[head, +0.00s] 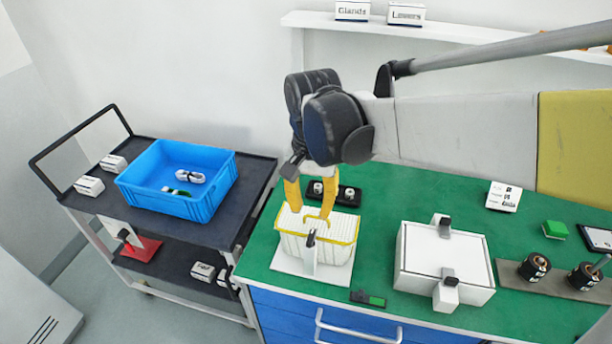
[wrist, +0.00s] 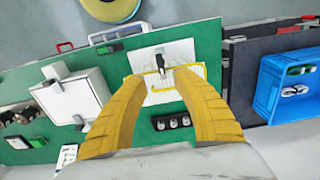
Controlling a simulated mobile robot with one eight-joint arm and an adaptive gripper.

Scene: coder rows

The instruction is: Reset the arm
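My gripper (head: 308,208) has two yellow fingers and hangs from the arm, pointing down over the green bench. The fingers are spread apart with nothing seen between them, and they also show in the wrist view (wrist: 158,76). Below the fingertips is a white ribbed container (head: 318,247) with a yellow rim, standing on a white plate. In the head view the fingers overlap its back edge; I cannot tell whether they touch it. The arm is stretched out from the right side of the head view.
A blue crate (head: 205,205) with small items stands on a dark cart (head: 250,185) at left. A white clamped box (head: 415,262) is right of the container. A black socket block (head: 346,195) lies behind it. A shelf (head: 450,30) runs above the arm.

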